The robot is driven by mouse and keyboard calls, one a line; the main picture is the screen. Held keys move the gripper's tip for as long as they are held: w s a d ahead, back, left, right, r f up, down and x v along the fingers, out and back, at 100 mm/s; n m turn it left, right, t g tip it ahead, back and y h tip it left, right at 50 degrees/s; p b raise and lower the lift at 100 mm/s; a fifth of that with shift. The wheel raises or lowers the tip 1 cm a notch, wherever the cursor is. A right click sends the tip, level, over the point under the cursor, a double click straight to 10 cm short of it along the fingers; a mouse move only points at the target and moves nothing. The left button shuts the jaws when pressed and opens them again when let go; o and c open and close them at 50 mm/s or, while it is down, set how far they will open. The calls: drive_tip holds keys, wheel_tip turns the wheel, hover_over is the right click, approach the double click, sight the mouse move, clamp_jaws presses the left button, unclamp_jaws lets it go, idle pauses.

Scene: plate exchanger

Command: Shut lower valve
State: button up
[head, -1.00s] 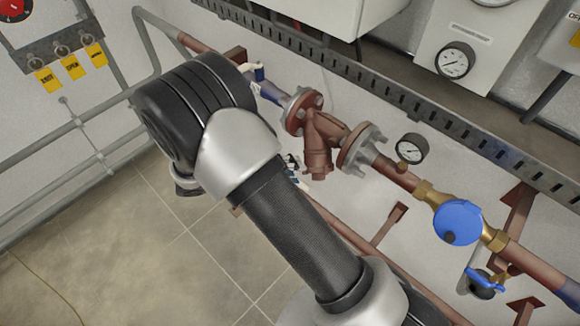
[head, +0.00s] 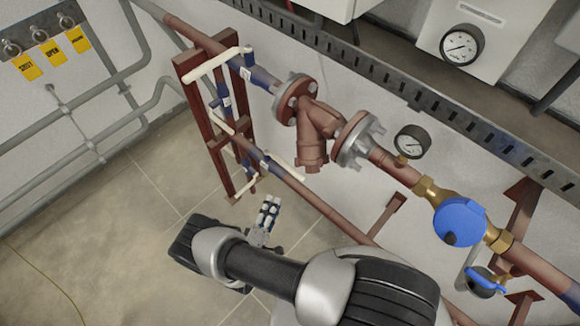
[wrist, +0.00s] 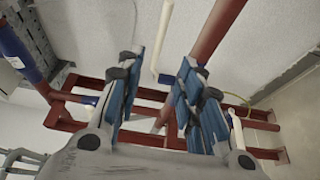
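The lower valve shows in the head view as a blue section (head: 259,160) on the lower brown pipe, with a cream lever (head: 286,167) lying roughly along the pipe. An upper valve with a cream lever (head: 212,66) is above it. My gripper (head: 268,212) is below the lower pipe in the head view, apart from it. In the wrist view my gripper (wrist: 160,95) is open, its blue-padded fingers apart with nothing held. A cream lever with a blue end (wrist: 163,42) shows beyond the gap between the fingers; I cannot tell which valve it belongs to.
A brown upright frame (head: 193,125) supports the pipes at left, with more cream levers on it. A flanged strainer (head: 315,140), a gauge (head: 411,142) and a blue meter (head: 459,222) sit along the upper pipe.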

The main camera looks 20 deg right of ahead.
sight(288, 171)
drive_tip(key=b+x, duration=0.3)
drive_tip(key=x, duration=1.3)
drive_tip(key=shift+w+d, duration=0.2)
drive_tip(key=shift+d, duration=0.1)
drive_tip(key=shift+c, duration=0.5)
clamp_jaws()
